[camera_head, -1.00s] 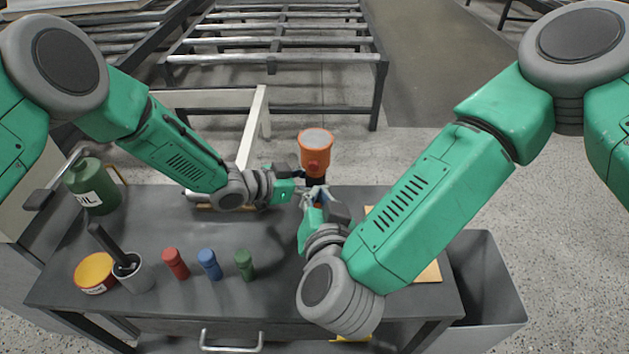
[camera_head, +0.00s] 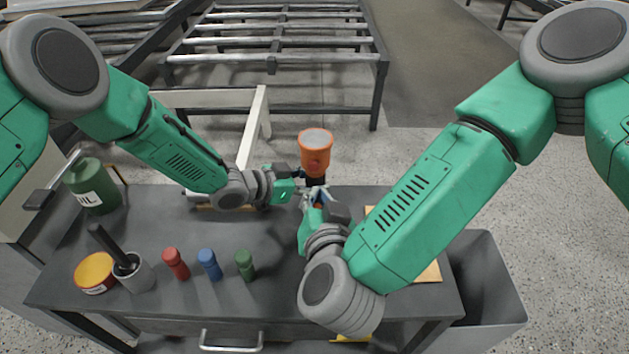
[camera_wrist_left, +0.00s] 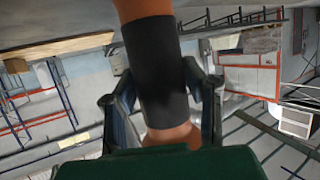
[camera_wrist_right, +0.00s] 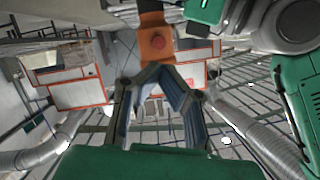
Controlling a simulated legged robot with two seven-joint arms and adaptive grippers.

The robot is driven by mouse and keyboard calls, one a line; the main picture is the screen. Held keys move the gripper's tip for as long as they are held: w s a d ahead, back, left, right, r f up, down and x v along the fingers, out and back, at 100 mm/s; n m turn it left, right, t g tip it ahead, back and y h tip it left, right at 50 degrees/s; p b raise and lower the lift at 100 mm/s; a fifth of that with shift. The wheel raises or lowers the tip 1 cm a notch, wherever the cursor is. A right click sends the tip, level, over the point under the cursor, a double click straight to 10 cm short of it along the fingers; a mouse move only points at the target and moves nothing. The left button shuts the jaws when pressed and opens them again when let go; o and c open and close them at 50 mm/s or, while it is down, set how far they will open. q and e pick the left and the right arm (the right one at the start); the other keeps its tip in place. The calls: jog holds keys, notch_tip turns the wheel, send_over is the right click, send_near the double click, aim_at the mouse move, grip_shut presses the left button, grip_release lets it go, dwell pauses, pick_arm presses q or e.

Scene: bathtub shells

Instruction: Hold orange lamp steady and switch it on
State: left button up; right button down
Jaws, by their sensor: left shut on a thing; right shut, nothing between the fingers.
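The orange lamp (camera_head: 316,144) stands upright above the far edge of the workbench, its pale round face upward with no clear glow. My left gripper (camera_head: 310,181) is shut around the lamp's dark grip, which also shows between its fingers in the left wrist view (camera_wrist_left: 157,75). My right gripper (camera_head: 316,193) is just in front of the lamp's lower part. In the right wrist view its fingers (camera_wrist_right: 158,70) are shut and empty, tips close below the round red button (camera_wrist_right: 157,42) on the lamp. I cannot tell whether they touch the lamp.
The dark workbench (camera_head: 150,305) holds a green oil can (camera_head: 92,188), an orange-yellow tin (camera_head: 95,270), a grey cup (camera_head: 136,276) and red (camera_head: 175,263), blue (camera_head: 209,264) and green (camera_head: 244,264) cylinders. A grey bin (camera_head: 487,290) stands right. The bench's middle is clear.

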aim_at(313, 174)
jog(key=shift+w+a+f+n+g+y, duration=0.2)
jog(key=shift+w+f+n+g+y, duration=0.45)
jog(key=shift+w+n, duration=0.55)
jog(key=shift+w+a+f+n+g+y, duration=0.15)
jog(key=shift+w+f+n+g+y, duration=0.35)
jog(key=shift+w+n+y, duration=0.65)
jog(key=shift+w+a+f+n+g+y, duration=0.2)
jog(key=shift+w+f+n+g+y, duration=0.15)
jog(key=shift+w+n+g+y, duration=0.8)
jog(key=shift+w+t+h, duration=0.3)
jog(key=shift+t+h, duration=0.1)
jog(key=shift+h, duration=0.15)
jog(key=shift+w+r, duration=0.1)
jog(key=shift+w, duration=0.35)
jog(key=shift+s, duration=0.6)
